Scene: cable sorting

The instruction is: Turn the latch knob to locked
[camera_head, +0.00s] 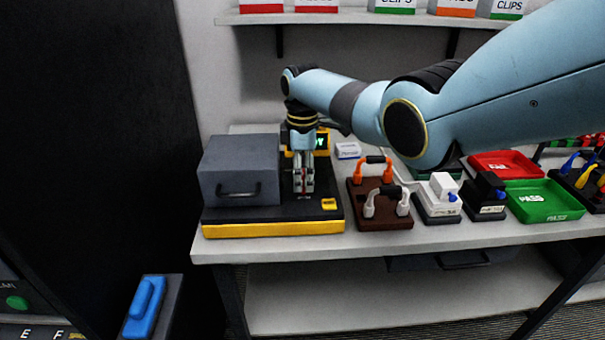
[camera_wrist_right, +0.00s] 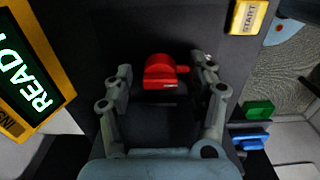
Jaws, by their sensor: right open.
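The red latch knob (camera_wrist_right: 160,70) sits on the dark face of a station in the right wrist view. My right gripper (camera_wrist_right: 161,78) is open, with one finger to each side of the knob and a visible gap on both sides. In the head view my right gripper (camera_head: 303,184) points down over the dark base (camera_head: 270,212) of the station, just right of its grey box (camera_head: 238,170). A little red shows between the fingers there. The knob is mostly hidden by the fingers in that view. My left gripper is not in view.
A READY screen (camera_wrist_right: 32,72) and a yellow START button (camera_wrist_right: 248,17) lie near the gripper. Right of the station are a brown block with cable handles (camera_head: 385,222), a white connector unit (camera_head: 440,198), a red FAIL tray (camera_head: 535,168) and a green PASS tray (camera_head: 570,213).

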